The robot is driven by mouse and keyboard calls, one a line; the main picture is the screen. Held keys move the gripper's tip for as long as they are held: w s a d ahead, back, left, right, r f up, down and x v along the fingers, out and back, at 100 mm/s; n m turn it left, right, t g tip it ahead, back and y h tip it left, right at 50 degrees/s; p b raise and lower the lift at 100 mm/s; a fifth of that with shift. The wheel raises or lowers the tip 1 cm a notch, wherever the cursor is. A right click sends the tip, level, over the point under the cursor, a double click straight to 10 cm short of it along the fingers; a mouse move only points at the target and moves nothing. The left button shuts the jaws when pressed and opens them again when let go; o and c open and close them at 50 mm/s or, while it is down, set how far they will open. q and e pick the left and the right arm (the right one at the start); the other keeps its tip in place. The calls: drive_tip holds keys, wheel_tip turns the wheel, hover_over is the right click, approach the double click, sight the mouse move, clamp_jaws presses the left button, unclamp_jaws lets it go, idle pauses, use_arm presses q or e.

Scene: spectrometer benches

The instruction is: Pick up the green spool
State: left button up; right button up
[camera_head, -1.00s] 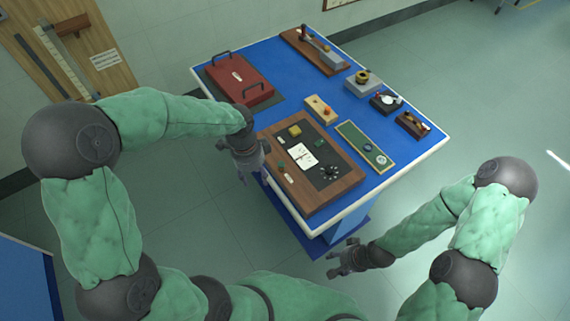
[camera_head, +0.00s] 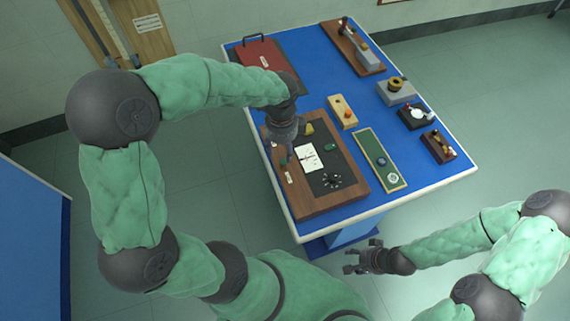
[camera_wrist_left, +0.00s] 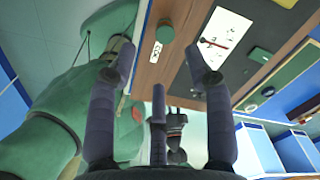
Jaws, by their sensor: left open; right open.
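A small green cylinder, which looks like the green spool (camera_wrist_left: 166,30), stands near the wooden left edge of the board in the left wrist view; in the head view it is a small green spot (camera_head: 283,161) just below my left gripper. My left gripper (camera_head: 280,150) is open and empty, over the board's left edge. In the left wrist view its spread fingers (camera_wrist_left: 159,80) point toward the spool, which lies beyond the tips and apart from them. A second green piece (camera_head: 330,147) lies right of the white card. My right gripper (camera_head: 352,258) is open and empty, off the table's front.
The wood-framed board (camera_head: 350,190) holds a white card (camera_head: 307,158), a yellow piece (camera_head: 309,129) and a dark round cluster (camera_head: 331,180). A red case (camera_head: 262,62), a wooden block (camera_head: 342,112) and a green tray (camera_head: 371,146) stand nearby on the blue table.

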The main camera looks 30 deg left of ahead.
sight(284, 161)
use_arm(q)
wheel_tip(284, 161, down, 2)
drive_tip(key=shift+w+d+f, duration=0.1)
drive_tip(key=shift+w+f, duration=0.05)
drive_tip(key=shift+w+f+b, duration=0.2)
drive_tip(key=shift+f+b, duration=1.2)
drive_tip(key=shift+f, duration=1.15)
clamp_jaws()
